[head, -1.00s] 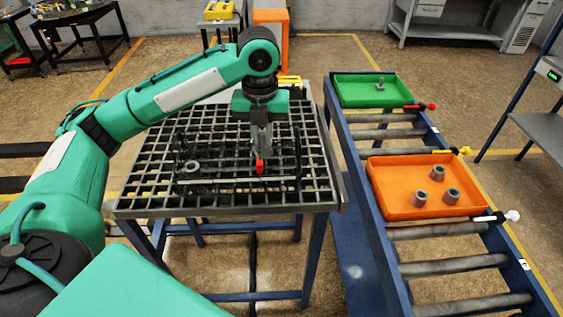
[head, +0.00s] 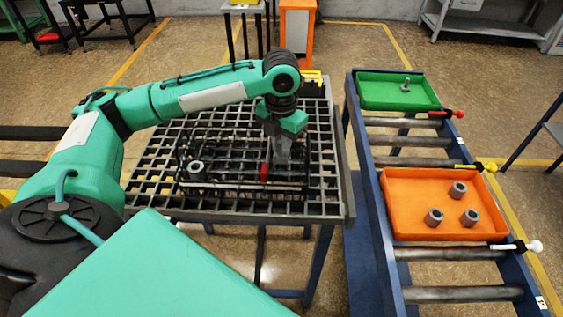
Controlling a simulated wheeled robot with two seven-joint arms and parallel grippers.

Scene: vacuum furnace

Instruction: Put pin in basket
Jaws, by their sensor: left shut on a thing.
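My left gripper (head: 283,152) points down over the right part of a dark wire basket (head: 228,185). It is shut on a small grey piece, probably the pin, which is mostly hidden between and below the fingers. I cannot tell whether the piece touches the basket floor. A red tab (head: 264,172) shows at the basket, just left of the fingers. A grey ring-like part (head: 196,168) stands in the basket's left part. Another grey pin (head: 406,85) stands in the green tray (head: 375,100). My right gripper is not in view.
The basket rests on a dark grate table (head: 150,165). To the right, a blue-framed roller conveyor (head: 405,160) carries the green tray and an orange tray (head: 400,225) with 3 grey hollow parts. Red, yellow and white knobbed levers stick out on its right side.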

